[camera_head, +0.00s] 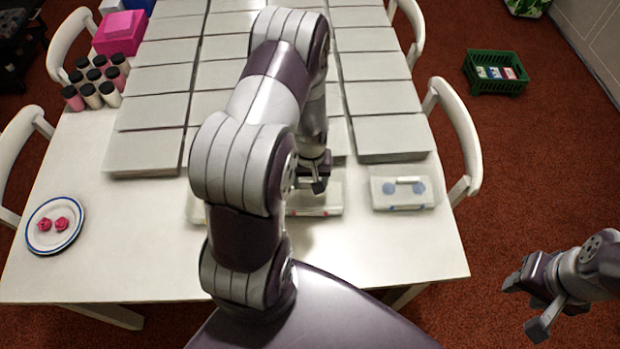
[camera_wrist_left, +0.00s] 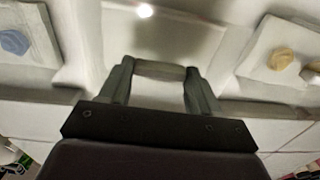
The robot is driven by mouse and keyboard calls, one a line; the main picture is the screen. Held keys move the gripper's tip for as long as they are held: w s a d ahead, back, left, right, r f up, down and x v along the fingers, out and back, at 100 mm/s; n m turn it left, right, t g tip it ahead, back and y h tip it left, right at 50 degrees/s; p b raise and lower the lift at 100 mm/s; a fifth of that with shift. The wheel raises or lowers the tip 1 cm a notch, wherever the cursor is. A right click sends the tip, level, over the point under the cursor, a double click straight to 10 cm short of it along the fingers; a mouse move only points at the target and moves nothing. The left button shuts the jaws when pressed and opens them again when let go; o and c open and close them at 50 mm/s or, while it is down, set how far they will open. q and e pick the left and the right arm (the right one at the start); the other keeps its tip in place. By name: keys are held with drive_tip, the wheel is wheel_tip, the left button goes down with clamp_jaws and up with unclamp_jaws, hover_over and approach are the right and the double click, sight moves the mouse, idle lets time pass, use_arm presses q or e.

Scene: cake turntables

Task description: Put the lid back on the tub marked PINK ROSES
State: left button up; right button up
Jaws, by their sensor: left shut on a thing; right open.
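My left gripper (camera_head: 316,184) hangs over a pale tub (camera_head: 329,200) with small red spots along its front, at the middle of the table. In the left wrist view my left gripper (camera_wrist_left: 158,72) is shut on a grey bar-shaped handle (camera_wrist_left: 160,70), apparently a lid's. My arm hides much of this spot, so I cannot tell whether the lid is touching the tub. No PINK ROSES lettering is readable. My right gripper (camera_head: 527,305) is open and empty, off the table's right edge.
A tub with blue flowers (camera_head: 390,188) stands to the right; another tub (camera_head: 195,206) is partly behind my arm. A blue-rimmed plate (camera_head: 36,208) holds two pink roses. Rows of pale boxes (camera_head: 385,95) fill the back. The front right table is clear.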

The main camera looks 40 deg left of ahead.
use_arm(q)
drive_tip(key=shift+f, duration=0.1)
idle(0.3)
drive_tip(key=o, duration=1.2)
drive_tip(key=shift+o, duration=0.2)
wheel_tip(320, 180, up, 7)
drive_tip(key=p, duration=0.6)
clamp_jaws()
drive_tip(key=shift+f, duration=0.2)
idle(0.7)
